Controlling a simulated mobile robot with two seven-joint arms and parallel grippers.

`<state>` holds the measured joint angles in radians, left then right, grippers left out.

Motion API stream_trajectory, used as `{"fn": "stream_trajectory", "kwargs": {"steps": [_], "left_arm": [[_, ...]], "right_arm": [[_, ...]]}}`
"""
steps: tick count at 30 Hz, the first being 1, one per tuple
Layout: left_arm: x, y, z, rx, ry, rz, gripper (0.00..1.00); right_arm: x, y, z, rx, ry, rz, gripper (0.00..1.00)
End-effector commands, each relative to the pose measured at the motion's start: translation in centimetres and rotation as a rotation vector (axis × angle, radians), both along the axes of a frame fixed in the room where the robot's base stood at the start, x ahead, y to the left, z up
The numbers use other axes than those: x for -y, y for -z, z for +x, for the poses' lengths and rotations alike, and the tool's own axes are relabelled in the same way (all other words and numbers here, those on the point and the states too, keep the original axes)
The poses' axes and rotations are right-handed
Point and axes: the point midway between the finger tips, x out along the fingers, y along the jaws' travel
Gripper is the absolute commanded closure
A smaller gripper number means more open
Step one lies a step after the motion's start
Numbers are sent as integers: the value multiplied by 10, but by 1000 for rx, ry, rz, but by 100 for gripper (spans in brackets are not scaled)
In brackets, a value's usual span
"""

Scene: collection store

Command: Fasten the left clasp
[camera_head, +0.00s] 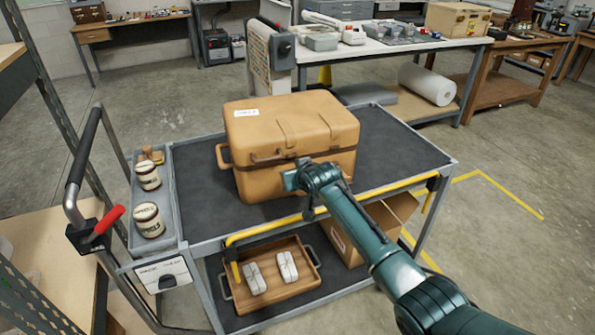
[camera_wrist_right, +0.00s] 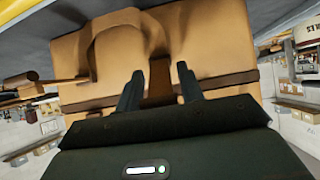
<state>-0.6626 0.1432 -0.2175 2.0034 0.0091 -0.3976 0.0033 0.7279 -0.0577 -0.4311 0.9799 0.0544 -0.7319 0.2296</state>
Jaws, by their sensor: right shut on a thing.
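A tan case (camera_head: 290,125) with a white label stands on the cart's upper deck, its lid down. My right gripper (camera_head: 292,180) is at the case's front, below and right of that handle. In the right wrist view its two fingers (camera_wrist_right: 161,85) are on either side of a dark brown piece, the left clasp (camera_wrist_right: 160,78), at the case's seam band. The gripper is shut on it. In the head view my gripper hides this clasp, and I cannot tell its exact position. My left gripper is out of view.
The cart's grey deck (camera_head: 395,150) is clear right of the case. Jars (camera_head: 148,220) stand in a side tray at left. A yellow rail (camera_head: 330,208) runs along the front edge. Below are a wooden tray (camera_head: 235,292) with white items and a cardboard box (camera_head: 388,215).

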Motion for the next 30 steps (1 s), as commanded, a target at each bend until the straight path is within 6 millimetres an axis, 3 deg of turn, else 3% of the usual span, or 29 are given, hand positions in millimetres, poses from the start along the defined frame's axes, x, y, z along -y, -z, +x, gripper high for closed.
{"fn": "stream_trajectory", "kwargs": {"steps": [12,13,19,30], "left_arm": [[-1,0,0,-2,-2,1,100],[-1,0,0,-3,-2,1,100],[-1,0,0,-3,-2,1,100],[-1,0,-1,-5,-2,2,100]], "right_arm": [[0,0,0,-5,0,-1,100],[0,0,0,-4,0,-1,60],[0,0,0,-4,0,-1,44],[1,-4,-4,-3,0,1,44]]}}
